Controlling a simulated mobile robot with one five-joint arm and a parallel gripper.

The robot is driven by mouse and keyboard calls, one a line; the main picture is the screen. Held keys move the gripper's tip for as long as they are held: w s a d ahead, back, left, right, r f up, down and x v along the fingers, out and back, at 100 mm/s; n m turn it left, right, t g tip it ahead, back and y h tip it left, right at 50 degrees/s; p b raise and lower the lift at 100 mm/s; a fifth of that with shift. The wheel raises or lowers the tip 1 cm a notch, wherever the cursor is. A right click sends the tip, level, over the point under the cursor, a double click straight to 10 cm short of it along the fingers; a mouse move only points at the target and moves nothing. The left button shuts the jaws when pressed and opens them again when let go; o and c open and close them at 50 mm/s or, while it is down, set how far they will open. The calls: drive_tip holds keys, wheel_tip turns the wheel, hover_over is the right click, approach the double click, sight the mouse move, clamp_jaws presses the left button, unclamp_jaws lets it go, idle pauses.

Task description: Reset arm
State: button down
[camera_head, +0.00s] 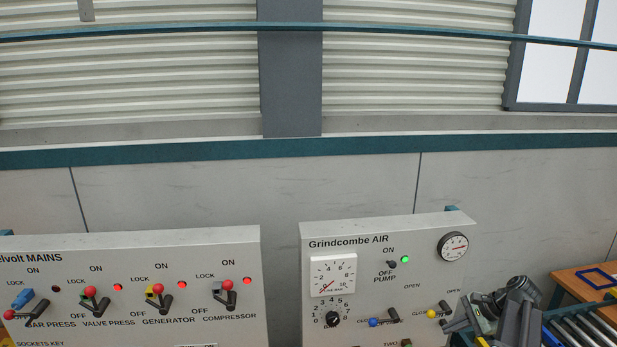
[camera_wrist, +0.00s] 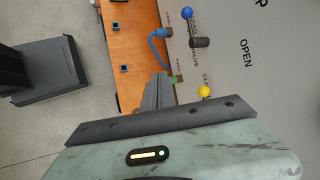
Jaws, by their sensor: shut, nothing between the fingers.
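My gripper (camera_wrist: 158,86) shows in the wrist view with its dark fingers shut together and nothing between them. The fingers point up the picture, beside the edge of the grey air panel (camera_wrist: 254,87) and in front of an orange surface (camera_wrist: 128,52). A yellow ball knob (camera_wrist: 204,91) is to their right, and a blue ball knob (camera_wrist: 187,14) is further up. In the head view my arm shows at the bottom right, by the right side of the air panel (camera_head: 400,232); its fingertips are hard to make out there.
The mains panel (camera_head: 130,250) with several red-tipped levers stands at the left. An orange table (camera_head: 570,278) and a roller conveyor (camera_head: 590,328) are at the right. In the wrist view, a blue curved piece (camera_wrist: 156,46) is close above the fingers, and a dark stand (camera_wrist: 42,75) is at left.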

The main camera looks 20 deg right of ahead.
drive_tip(key=w+a+f+n+g+b, duration=0.1)
drive_tip(key=w+a+f+n+b, duration=0.25)
drive_tip(key=a, duration=0.55)
drive_tip(key=w+a+f+n+g+b, duration=0.1)
drive_tip(key=w+a+f+b, duration=0.25)
drive_tip(key=a+f, duration=0.4)
drive_tip(key=w+a+f+n+g+b, duration=0.1)
drive_tip(key=w+a+f+n+b, duration=0.2)
drive_tip(key=a, duration=0.8)
drive_tip(key=s+a+f+n+g+h+b, duration=0.1)
drive_tip(key=s+a+f+n+h+b, duration=0.1)
drive_tip(key=a, duration=0.5)
drive_tip(key=s+a+f+n+g+h+b, duration=0.1)
drive_tip(key=s+a+f+n+h+b, duration=0.1)
drive_tip(key=s+a+f+n+b, duration=0.3)
wheel_tip(320, 180, down, 3)
drive_tip(key=a+n+b, duration=0.1)
drive_tip(key=a+n, duration=0.1)
drive_tip(key=n, duration=0.1)
drive_tip(key=shift+s+a+r+n+h, duration=0.2)
drive_tip(key=shift+s+n+h, duration=0.1)
drive_tip(key=shift+n+h, duration=0.1)
